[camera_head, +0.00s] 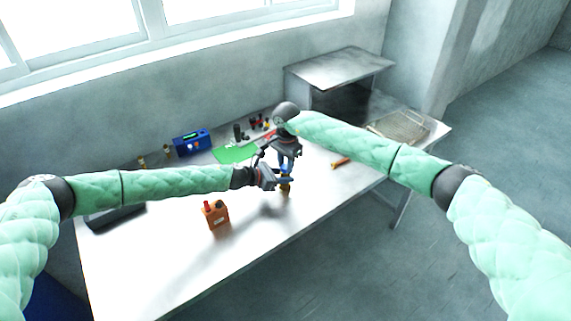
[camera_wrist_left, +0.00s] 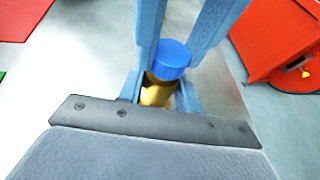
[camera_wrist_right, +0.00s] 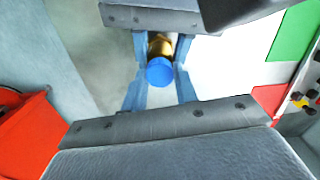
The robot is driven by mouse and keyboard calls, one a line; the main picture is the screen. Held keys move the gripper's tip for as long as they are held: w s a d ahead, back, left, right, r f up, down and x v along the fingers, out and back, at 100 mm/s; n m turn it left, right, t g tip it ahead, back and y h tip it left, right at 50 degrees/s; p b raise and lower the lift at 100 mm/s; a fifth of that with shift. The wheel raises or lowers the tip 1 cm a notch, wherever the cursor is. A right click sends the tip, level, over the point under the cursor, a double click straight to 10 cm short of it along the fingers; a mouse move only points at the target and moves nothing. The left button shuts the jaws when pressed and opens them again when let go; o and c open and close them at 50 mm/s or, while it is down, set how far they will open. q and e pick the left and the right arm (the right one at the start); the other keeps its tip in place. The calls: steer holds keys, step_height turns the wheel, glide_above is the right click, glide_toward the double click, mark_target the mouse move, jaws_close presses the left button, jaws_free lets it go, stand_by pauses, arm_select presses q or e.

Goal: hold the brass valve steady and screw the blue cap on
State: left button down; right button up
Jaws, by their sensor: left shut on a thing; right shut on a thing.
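The brass valve (camera_wrist_left: 157,94) is held upright above the table by my left gripper (camera_head: 282,182), whose fingers close on its sides. The blue cap (camera_wrist_left: 172,60) sits at the top of the valve, lined up with it. My right gripper (camera_head: 287,169) comes from above, with its fingers shut on the cap. In the right wrist view the cap (camera_wrist_right: 160,71) lies between the right fingertips, with the brass (camera_wrist_right: 160,44) just beyond it. Cap and brass look touching; how far the thread is engaged cannot be told.
A green mat (camera_head: 233,155), a blue case (camera_head: 191,143) and small parts lie at the back. A tool with an orange handle (camera_head: 341,162) lies to the right, before a mesh tray (camera_head: 408,127) and a metal cabinet (camera_head: 340,70).

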steer(key=m, duration=0.5)
steer(key=shift+m, duration=0.3)
steer(key=m, duration=0.5)
steer(key=shift+m, duration=0.3)
steer(key=m, duration=0.5)
steer(key=shift+m, duration=0.3)
steer(key=m, duration=0.5)
steer(key=shift+f, duration=0.1)
steer(key=m, duration=0.4)
steer(key=shift+m, duration=0.3)
arm_select(q)
steer(key=shift+d, duration=0.1)
arm_select(e)
steer(key=m, duration=0.5)
steer(key=shift+w+m, duration=0.1)
steer(key=shift+m, duration=0.2)
arm_select(q)
steer(key=shift+s, duration=0.1)
arm_select(e)
steer(key=m, duration=0.5)
steer(key=shift+m, duration=0.4)
steer(key=m, duration=0.5)
steer(key=o, duration=0.9)
steer(key=shift+o, duration=1.2)
